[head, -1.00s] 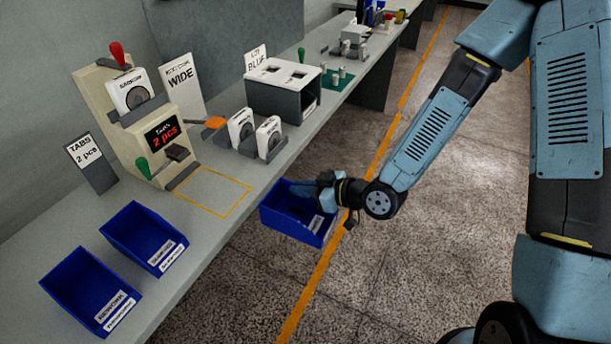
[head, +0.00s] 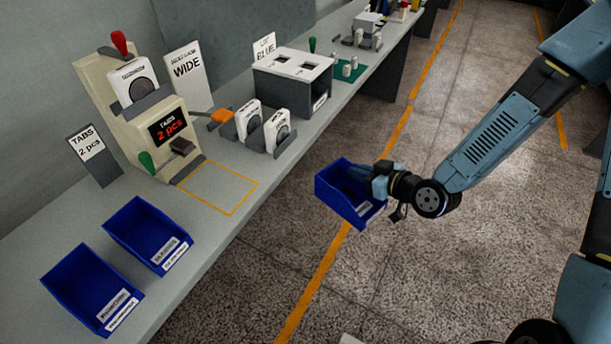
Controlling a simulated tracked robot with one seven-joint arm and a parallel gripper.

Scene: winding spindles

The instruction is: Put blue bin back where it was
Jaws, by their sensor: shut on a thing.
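A blue bin (head: 336,196) is held off the bench, over the floor to the right of the bench edge. My gripper (head: 366,179) is shut on the bin's right side; its fingertips are partly hidden by the bin wall. The bin looks roughly upright, slightly tilted, and I cannot see whether anything is in it. An empty yellow outlined rectangle (head: 237,211) is marked on the bench in front of the beige machine. Two more blue bins stand on the bench at the lower left, a nearer one (head: 82,272) and a farther one (head: 142,225).
The beige machine (head: 117,118) with red and green knobs stands behind the outline. White spools in grey holders (head: 262,138) and a grey box (head: 284,92) are farther along the bench (head: 192,263). The floor around the held bin is clear.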

